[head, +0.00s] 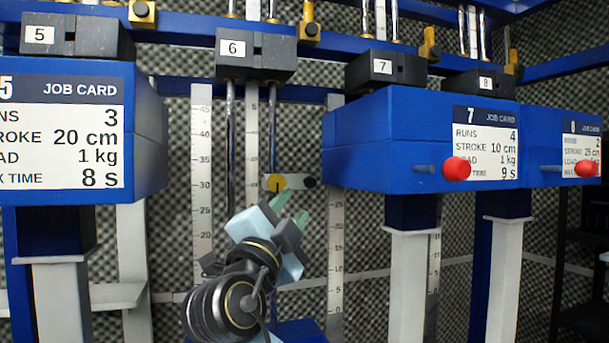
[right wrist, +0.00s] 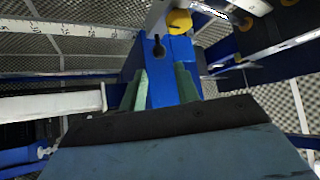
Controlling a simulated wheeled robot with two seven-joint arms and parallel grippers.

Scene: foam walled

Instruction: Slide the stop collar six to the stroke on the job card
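The block numbered 6 (head: 255,55) hangs from the blue rail in the head view, with two rods below it. A beige plate (head: 294,181) with a yellow knob (head: 276,182) and a dark knob sits low on the right-hand rod; it may be stop collar six, but no label shows. The yellow knob also shows in the right wrist view (right wrist: 179,22). Job card six is not readable in either view. My left gripper is not in view.
Upright scales (head: 202,180) stand behind the rods. Blue box five, with its job card (head: 66,140), is at left. Blue box seven (head: 385,140) and another box at right carry red knobs (head: 457,169) jutting forward.

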